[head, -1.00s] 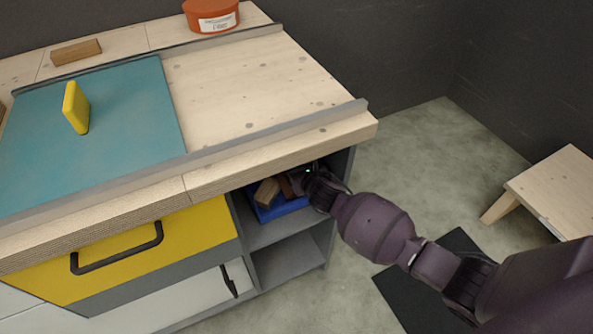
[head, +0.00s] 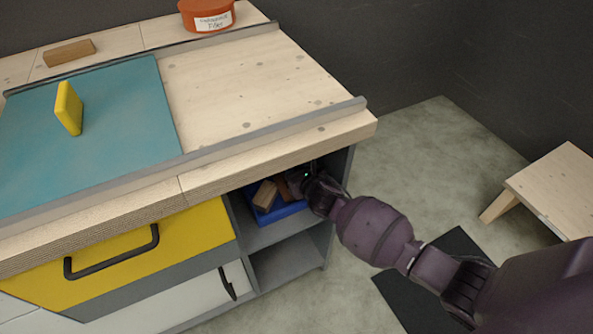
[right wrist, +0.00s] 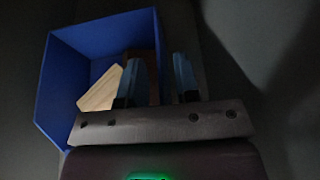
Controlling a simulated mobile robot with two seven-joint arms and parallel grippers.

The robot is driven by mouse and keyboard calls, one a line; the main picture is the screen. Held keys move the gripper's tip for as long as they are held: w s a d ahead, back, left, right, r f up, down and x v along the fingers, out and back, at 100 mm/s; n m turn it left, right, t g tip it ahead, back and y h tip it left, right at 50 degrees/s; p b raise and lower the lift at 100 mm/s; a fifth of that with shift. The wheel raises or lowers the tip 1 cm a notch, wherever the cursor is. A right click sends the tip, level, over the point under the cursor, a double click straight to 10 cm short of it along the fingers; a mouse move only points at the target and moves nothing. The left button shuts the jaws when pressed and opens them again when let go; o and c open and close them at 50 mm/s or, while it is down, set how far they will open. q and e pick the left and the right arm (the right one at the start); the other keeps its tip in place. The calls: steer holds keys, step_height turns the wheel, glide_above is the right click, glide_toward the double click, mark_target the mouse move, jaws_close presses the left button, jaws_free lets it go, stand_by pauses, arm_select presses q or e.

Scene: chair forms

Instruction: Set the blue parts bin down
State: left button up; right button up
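The blue parts bin (head: 277,214) sits in the upper open compartment of the workbench, under the top, with wooden blocks in it. My right gripper (right wrist: 158,80) is at the bin's right side, partly hidden by its own wrist in the head view. In the right wrist view its two fingers stand apart, one over the bin's inside and one beyond the right wall, with a visible gap between them. The bin (right wrist: 58,90) shows there with a pale wooden block (right wrist: 101,88) and a darker brown one behind the fingers. My left gripper is not in view.
The worktop (head: 260,80) overhangs the compartment closely. The compartment's side panel (head: 340,170) is right of my wrist. A lower shelf (head: 285,262) is empty. A yellow drawer (head: 190,240) is at left. A wooden stool (head: 555,190) stands at right on open floor.

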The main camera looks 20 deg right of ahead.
steer(key=shift+s+r, duration=0.15)
steer(key=shift+r, duration=0.15)
steer(key=p+v, duration=0.1)
steer(key=v, duration=0.2)
steer(key=shift+s+r+p, duration=0.15)
steer(key=shift+r+p, duration=0.2)
steer(key=shift+p, duration=0.05)
arm_select(q)
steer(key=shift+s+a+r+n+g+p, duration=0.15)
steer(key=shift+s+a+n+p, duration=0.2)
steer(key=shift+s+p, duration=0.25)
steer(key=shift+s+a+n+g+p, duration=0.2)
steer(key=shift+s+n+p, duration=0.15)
steer(key=shift+p, duration=0.3)
arm_select(e)
steer(key=v, duration=0.8)
steer(key=shift+s+f, duration=0.2)
steer(key=shift+f, duration=0.2)
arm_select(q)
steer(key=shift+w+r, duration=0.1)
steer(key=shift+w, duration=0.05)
